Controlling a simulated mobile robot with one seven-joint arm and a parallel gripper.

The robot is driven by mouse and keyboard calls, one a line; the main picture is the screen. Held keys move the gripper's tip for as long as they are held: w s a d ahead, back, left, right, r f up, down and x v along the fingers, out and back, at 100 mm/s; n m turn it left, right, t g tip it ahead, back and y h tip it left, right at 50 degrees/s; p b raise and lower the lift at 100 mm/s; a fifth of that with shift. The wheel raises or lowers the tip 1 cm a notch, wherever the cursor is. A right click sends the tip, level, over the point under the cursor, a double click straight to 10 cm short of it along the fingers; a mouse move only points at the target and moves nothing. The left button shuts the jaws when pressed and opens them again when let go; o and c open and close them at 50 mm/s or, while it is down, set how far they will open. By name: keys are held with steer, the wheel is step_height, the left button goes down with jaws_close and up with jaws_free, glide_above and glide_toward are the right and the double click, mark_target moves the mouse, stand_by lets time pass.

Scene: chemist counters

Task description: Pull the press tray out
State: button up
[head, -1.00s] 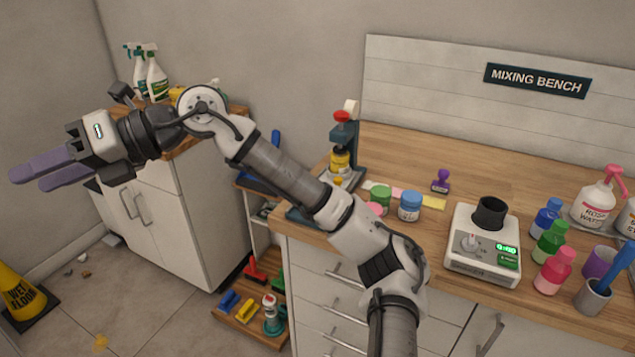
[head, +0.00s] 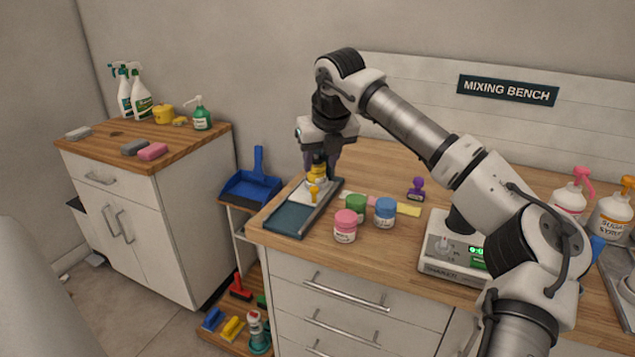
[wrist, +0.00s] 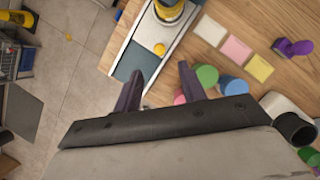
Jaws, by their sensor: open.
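The press stands at the left end of the mixing bench, partly hidden behind my gripper in the head view. The knob (wrist: 159,49) shows just beyond the fingertips in the wrist view. My gripper (wrist: 160,70) is open and empty, its fingers pointing down toward the base. I cannot tell its exact height above it.
Pink (head: 345,226), green (head: 356,207) and blue (head: 385,212) jars stand close right of the base. Coloured note sheets (head: 408,209) and a purple stamp (head: 416,189) lie beyond. A scale (head: 450,246) is further right.

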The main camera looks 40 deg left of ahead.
mark_target(314, 188)
steer(key=p+x, duration=0.1)
steer(key=x, duration=0.7)
steer(key=shift+a+f, duration=0.15)
steer(key=shift+f, duration=0.1)
jaws_close()
